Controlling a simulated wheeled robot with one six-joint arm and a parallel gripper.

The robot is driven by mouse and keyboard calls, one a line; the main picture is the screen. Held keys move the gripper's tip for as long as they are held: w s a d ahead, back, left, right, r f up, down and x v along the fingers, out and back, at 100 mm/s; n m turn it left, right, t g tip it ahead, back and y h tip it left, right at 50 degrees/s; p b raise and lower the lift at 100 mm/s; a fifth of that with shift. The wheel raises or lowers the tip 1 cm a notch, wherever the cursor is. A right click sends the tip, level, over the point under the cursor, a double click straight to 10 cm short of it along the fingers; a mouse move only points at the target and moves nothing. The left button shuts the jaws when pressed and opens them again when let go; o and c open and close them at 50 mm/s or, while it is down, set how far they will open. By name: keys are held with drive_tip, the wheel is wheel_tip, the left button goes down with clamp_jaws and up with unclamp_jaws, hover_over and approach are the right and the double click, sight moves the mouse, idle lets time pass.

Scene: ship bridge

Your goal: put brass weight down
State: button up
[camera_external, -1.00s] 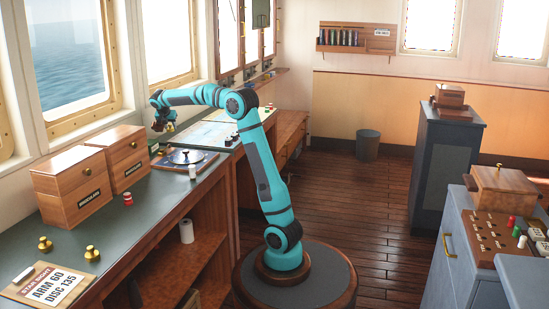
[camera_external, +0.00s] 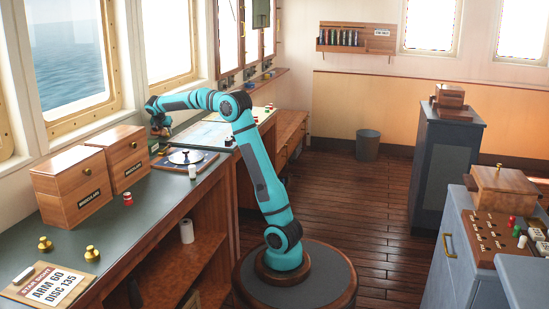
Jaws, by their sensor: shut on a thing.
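My gripper (camera_external: 161,130) is at the far left end of the arm, pointing down above the green counter (camera_external: 152,205), near the window. It is shut on the brass weight, which is small here and mostly hidden by the fingers. The gripper is above and a little left of a blue board with a round disc (camera_external: 185,157). I cannot tell whether the weight touches any surface. Two other brass weights, a left one (camera_external: 45,244) and a right one (camera_external: 91,253), stand upright at the near end of the counter.
Two wooden boxes, one nearer (camera_external: 75,186) and one farther (camera_external: 126,158), stand along the window side. A red spool (camera_external: 128,199) and a white cylinder (camera_external: 192,172) stand on the counter. A sign board (camera_external: 45,284) lies at its near end.

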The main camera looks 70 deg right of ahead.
drive_tip(key=o, duration=1.2)
drive_tip(key=shift+f, duration=0.1)
drive_tip(key=shift+v, duration=6.1)
